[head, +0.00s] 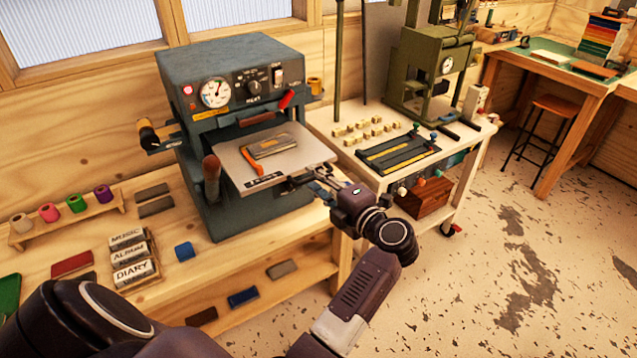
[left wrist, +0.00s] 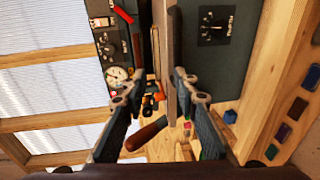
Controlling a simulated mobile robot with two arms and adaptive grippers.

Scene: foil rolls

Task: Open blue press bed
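The blue press (head: 240,75) stands on the wooden bench, with a gauge, dial and switches on its front. Its flat grey bed (head: 312,148) sticks out from the front opening and carries a brown block (head: 270,147) and an orange strip (head: 253,161). A wooden-handled lever (head: 211,168) is at the bed's left side. My left gripper (head: 312,182) is at the bed's front right edge. In the left wrist view its fingers (left wrist: 157,88) are spread, with the edge-on bed (left wrist: 172,60) between them; contact cannot be told. My right gripper is not in view.
A cart (head: 340,150) with small blocks and black trays stands right of the press. Thread spools (head: 50,212), stacked labelled blocks (head: 130,255) and a blue block (head: 184,251) lie on the left bench. Open floor lies to the front right.

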